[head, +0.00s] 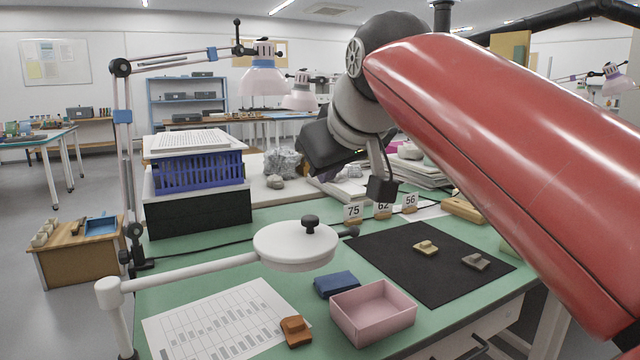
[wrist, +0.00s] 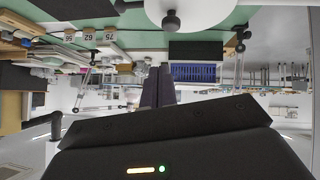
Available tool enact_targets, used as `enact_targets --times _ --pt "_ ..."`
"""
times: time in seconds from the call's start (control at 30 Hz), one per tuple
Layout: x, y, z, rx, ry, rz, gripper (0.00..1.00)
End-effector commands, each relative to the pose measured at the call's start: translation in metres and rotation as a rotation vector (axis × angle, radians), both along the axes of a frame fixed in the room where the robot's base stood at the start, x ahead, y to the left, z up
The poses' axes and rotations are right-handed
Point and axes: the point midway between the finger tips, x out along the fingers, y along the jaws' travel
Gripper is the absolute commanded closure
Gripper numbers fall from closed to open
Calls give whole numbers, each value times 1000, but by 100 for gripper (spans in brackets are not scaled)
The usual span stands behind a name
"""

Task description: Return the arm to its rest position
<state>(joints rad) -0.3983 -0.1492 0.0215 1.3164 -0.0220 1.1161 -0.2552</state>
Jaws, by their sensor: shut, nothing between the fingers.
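My arm reaches in from the right of the head view, with a large red link and a dark joint above the table. My gripper (wrist: 158,72) shows in the wrist view with its two dark fingers together and nothing between them. In the head view its dark body hangs above the back of the green table (head: 205,266), and I cannot make out the fingertips there. A tan sherd (head: 425,248) and a grey-brown sherd (head: 475,262) lie apart on the black mat (head: 385,262). An orange-brown piece (head: 295,331) lies at the printed sheet's edge.
An open pink box (head: 374,314) and a blue block (head: 337,284) stand near the front. A white round magnifier (head: 295,245) on an arm overhangs the table. Number cards (head: 353,213) stand behind the mat. A blue basket (head: 198,172) sits on stacked boxes at left.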

Motion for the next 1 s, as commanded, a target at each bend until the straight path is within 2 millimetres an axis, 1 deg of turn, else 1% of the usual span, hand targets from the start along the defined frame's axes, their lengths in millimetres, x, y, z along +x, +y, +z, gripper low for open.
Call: enact_targets --times 0.03,0.1,0.2,0.33,0.4,0.47,0.53,0.57,0.67,0.7,0.77,0.8,0.87,0.9,0.97,1.0 --pt "-7 -5 8 2 -3 -1 100" --pt "-16 -11 18 2 -3 -1 100" --pt "-27 -19 29 2 -3 -1 100" --pt "-35 -25 38 1 -2 0 100" --pt "-38 -27 40 0 1 -2 100" --pt "-40 -31 37 2 8 -12 100" --pt "-43 -40 24 4 27 -38 100" --pt "-45 -45 16 5 39 -55 100" --pt "-54 -68 -24 13 92 -131 100" --pt "-60 -79 -44 18 117 -168 100" --pt "-71 -96 -76 27 155 -226 100" --pt "-79 -106 -98 34 179 -264 100" --pt "-93 -121 -132 45 216 -322 100" --pt "-103 -130 -155 52 239 -359 100" --pt "-119 -143 -190 63 273 -415 100" --pt "-129 -150 -212 70 296 -449 100"
